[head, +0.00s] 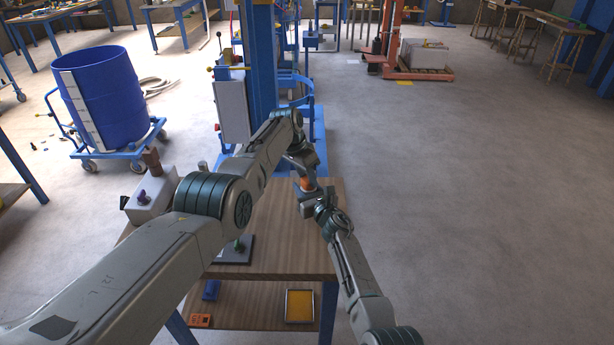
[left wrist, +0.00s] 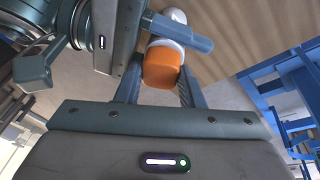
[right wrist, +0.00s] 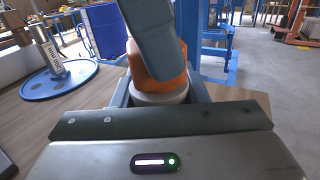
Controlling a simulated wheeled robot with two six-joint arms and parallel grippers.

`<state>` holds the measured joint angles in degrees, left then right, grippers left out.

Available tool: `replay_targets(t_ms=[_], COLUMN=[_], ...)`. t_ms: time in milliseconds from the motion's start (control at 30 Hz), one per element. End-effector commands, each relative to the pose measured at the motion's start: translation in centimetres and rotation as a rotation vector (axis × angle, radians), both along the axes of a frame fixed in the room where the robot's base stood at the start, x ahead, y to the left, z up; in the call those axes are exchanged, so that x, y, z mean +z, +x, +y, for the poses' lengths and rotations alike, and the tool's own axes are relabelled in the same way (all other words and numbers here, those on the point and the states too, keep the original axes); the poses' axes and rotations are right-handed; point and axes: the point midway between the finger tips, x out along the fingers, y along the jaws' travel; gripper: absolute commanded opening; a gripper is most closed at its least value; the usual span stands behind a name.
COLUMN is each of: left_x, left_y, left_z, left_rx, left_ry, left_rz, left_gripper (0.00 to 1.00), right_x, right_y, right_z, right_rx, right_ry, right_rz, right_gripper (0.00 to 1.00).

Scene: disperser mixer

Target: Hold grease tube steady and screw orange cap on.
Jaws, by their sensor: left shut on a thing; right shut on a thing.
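The orange cap (head: 306,185) is above the wooden table, where my two grippers meet. In the left wrist view the orange cap (left wrist: 160,68) sits between the fingers of my left gripper (left wrist: 158,88), which is shut on it. The white grease tube (left wrist: 172,32) shows just beyond the cap, in line with it. In the right wrist view my right gripper (right wrist: 160,100) is shut on the white tube (right wrist: 160,98). The cap (right wrist: 155,68) is directly above the tube and appears to touch it, partly hidden by a left gripper finger. The thread is hidden.
The wooden tabletop (head: 285,250) is mostly bare. A dark plate (head: 235,252) with a green-topped post lies on it. A grey box (head: 152,203) stands at its left. A yellow tray (head: 299,305) is on the lower shelf. The blue mixer column (head: 257,60) rises behind the table.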

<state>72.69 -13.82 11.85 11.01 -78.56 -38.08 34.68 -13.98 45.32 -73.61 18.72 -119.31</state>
Motion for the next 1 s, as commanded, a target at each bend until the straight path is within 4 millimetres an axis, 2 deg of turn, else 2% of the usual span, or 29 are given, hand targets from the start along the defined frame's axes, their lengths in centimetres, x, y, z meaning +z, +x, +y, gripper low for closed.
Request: replay_targets(t_ms=[100, 133, 233, 567, 1000], left_x=[0.1, 0.1, 0.1, 0.2, 3.6], left_y=[0.0, 0.0, 0.0, 0.0, 0.0], left_z=[-0.1, -0.1, -0.1, 0.0, 0.0], left_rx=[0.0, 0.0, 0.001, 0.002, 0.002], left_ry=[-0.002, -0.002, -0.001, -0.001, -0.001], left_rz=[-0.001, -0.001, 0.0, 0.0, -0.001], left_gripper=[0.15, 0.41, 0.6, 0.6, 0.6], right_x=[-0.1, -0.1, -0.1, -0.1, -0.1], right_y=[0.0, 0.0, 0.0, 0.0, 0.0], right_z=[0.0, 0.0, 0.0, 0.0, 0.0], right_rx=[0.0, 0.0, 0.0, 0.0, 0.0], right_ry=[0.0, 0.0, 0.0, 0.0, 0.0], right_rz=[0.001, 0.001, 0.002, 0.001, 0.001], right_gripper=[0.18, 0.18, 0.18, 0.18, 0.18])
